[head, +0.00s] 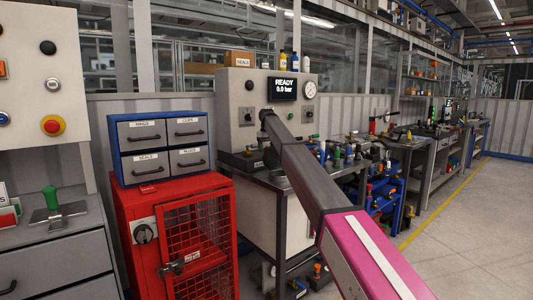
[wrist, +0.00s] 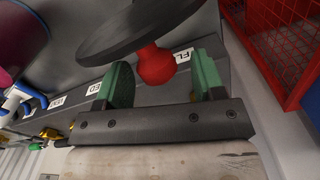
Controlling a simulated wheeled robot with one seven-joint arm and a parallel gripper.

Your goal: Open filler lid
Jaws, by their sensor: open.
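In the wrist view a dark round lid-like disc (wrist: 140,25) carries a red ball knob (wrist: 156,64). I take this to be the filler lid; part of it runs out of the top of the picture. My gripper (wrist: 161,72) is open, with one green finger on each side of the knob. The knob sits between the fingers with a visible gap on both sides. Whether the disc lies shut cannot be told for sure. In the head view my arm reaches to the test bench, and the lid and my gripper are hidden there.
A red mesh cabinet (head: 130,205) with blue drawers (head: 117,150) stands left of the bench. Several fittings stand on the bench right of my arm. The floor (head: 475,220) at right is clear.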

